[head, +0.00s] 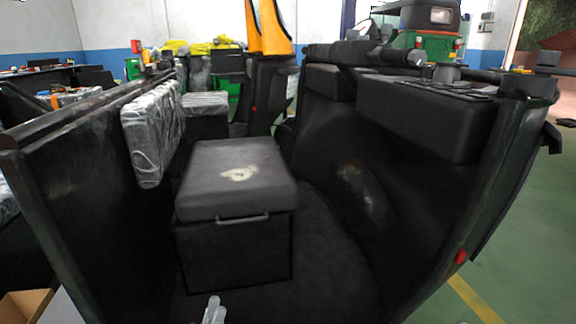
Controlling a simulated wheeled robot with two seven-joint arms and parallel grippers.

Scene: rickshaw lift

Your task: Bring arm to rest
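My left gripper (214,311) shows only as pale grey fingertips at the bottom edge of the head view, left of centre. Its fingers are cut off by the frame edge, so I cannot tell whether it is open or shut. It is in front of and below a black box seat with a grey padded lid (237,178) and a front handle, apart from it in the picture. I see nothing held. My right gripper is not in view.
A black rickshaw body surrounds the seat, with a left side panel (80,190) and a right wall (400,180). Plastic-wrapped cushions (152,137) line the left. Yellow-orange parts (270,28) stand behind. Green floor (530,240) is clear at right. A cardboard box (24,305) sits bottom left.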

